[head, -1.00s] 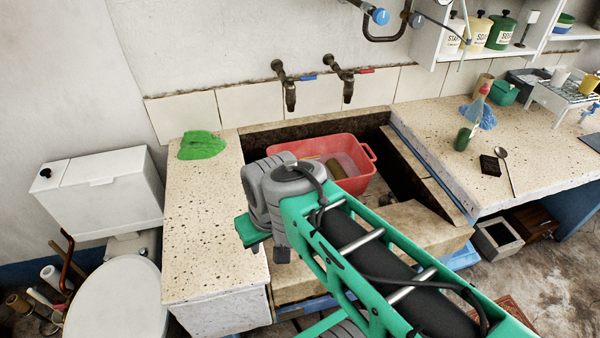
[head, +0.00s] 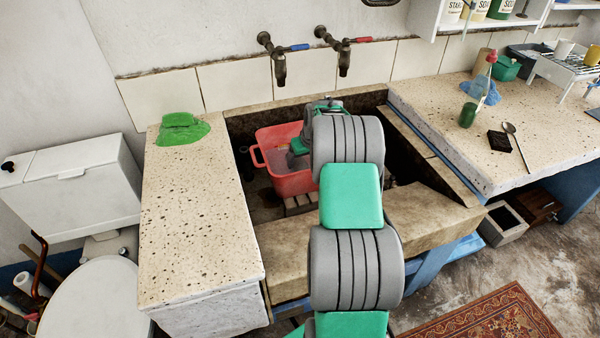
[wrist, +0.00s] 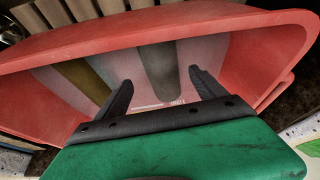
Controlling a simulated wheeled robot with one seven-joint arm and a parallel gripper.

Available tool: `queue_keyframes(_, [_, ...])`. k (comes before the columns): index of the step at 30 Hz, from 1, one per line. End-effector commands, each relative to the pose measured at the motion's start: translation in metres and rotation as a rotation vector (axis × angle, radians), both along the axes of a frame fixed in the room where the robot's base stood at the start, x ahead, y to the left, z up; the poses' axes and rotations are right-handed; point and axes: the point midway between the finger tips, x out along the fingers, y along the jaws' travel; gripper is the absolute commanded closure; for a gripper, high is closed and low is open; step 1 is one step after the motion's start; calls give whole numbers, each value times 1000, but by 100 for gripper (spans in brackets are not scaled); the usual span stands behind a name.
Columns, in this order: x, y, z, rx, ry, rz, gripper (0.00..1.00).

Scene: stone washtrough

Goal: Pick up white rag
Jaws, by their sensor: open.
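I cannot pick out a white rag with certainty. A red plastic tub (head: 290,182) stands in the stone trough, and in the wrist view its red wall (wrist: 215,30) fills the upper part. Pale whitish surfaces (wrist: 205,52) line its inside; I cannot tell whether any of this is cloth. A grey cylinder (wrist: 158,72) and a brownish one (wrist: 82,80) also show inside. My gripper (wrist: 160,80) is open, its two dark fingers apart and pointing into the tub, with nothing seen gripped. In the head view my arm hides most of the gripper and the tub's right side.
The stone trough (head: 290,240) has a raised front edge and side walls. Two taps (head: 278,68) hang above its back. A green cloth (head: 182,130) lies on the left counter. A green bottle (head: 468,112) and a spoon (head: 516,142) are on the right counter.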

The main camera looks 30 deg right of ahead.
Motion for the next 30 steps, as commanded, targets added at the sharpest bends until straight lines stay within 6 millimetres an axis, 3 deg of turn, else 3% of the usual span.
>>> queue_keyframes(10, [21, 3, -53, 2, 4, 0, 19])
queue_keyframes(19, [24, 3, -59, 0, 1, 0, 19])
queue_keyframes(30, [24, 3, -59, -1, 1, 0, 50])
